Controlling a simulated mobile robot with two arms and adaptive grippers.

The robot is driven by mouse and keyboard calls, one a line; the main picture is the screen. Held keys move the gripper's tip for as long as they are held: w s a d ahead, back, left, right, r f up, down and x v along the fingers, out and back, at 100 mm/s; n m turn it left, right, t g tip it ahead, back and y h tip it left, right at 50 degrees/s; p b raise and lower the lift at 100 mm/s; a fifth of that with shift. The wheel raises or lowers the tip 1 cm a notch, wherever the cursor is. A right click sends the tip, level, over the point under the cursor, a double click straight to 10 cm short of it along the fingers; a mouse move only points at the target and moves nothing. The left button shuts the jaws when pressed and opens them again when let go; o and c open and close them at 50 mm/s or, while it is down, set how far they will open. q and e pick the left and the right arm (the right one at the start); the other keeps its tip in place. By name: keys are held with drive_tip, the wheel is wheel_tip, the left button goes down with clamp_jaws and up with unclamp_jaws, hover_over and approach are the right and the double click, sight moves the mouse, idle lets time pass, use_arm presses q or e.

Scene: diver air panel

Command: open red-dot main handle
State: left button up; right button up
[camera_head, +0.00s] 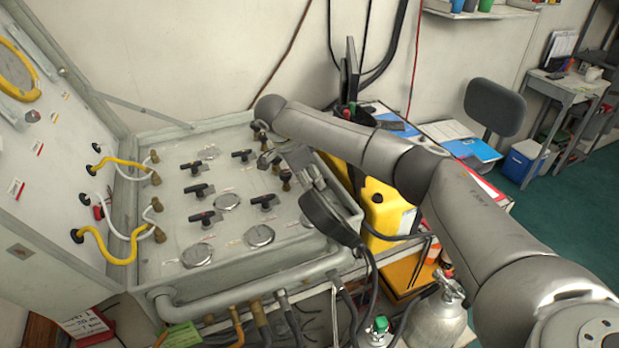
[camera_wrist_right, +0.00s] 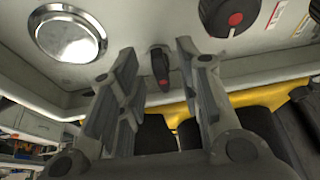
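A grey-white air panel (camera_head: 180,236) carries several black lever handles and round gauges. In the right wrist view a small dark handle (camera_wrist_right: 160,66) with a red spot near its lower end stands out from the panel. My right gripper (camera_wrist_right: 157,52) is open, with one finger on each side of this handle. I cannot tell whether either finger touches it. In the head view my right gripper (camera_head: 297,168) is over the panel's right part, and my arm and gripper hide some of the fittings there. My left gripper is not in view.
A larger black knob with a red centre (camera_wrist_right: 236,18) and a round gauge (camera_wrist_right: 68,33) flank the handle. The raised lid (camera_head: 45,150) with yellow hoses is at left. A yellow case (camera_head: 385,205) stands right of the panel, a grey cylinder (camera_head: 437,318) below.

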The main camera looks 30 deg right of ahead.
clamp_jaws()
drive_tip(key=shift+s, duration=0.1)
drive_tip(key=n+t+b, duration=0.1)
drive_tip(key=n, duration=0.1)
drive_tip(key=s+n+t, duration=0.1)
drive_tip(key=n, duration=0.2)
drive_tip(key=shift+d+y+b, duration=0.15)
drive_tip(key=shift+y+b, duration=0.15)
drive_tip(key=shift+b, duration=0.1)
drive_tip(key=n, duration=0.1)
drive_tip(key=n+b, duration=0.1)
drive_tip(key=n+t+y, duration=0.1)
drive_tip(key=shift+s+d+f+n+b, duration=0.1)
drive_tip(key=shift+s+d+n+b, duration=0.15)
drive_tip(key=shift+s+n+b, duration=0.1)
drive_tip(key=n, duration=0.1)
drive_tip(key=n+y+b, duration=0.1)
drive_tip(key=n, duration=0.1)
drive_tip(key=n+t+b, duration=0.1)
drive_tip(key=shift+s+d, duration=0.3)
drive_tip(key=shift+d, duration=0.1)
drive_tip(key=shift+s+d+n+y+b, duration=0.15)
drive_tip(key=shift+n+y, duration=0.2)
drive_tip(key=shift+n, duration=0.4)
drive_tip(key=shift+w+d+n+y+b, duration=0.15)
drive_tip(key=shift+n+y, duration=0.15)
drive_tip(key=shift+n, duration=0.45)
drive_tip(key=shift+s+d+n+y+b, duration=0.15)
drive_tip(key=shift+n+y, duration=0.2)
drive_tip(key=shift+n, duration=0.4)
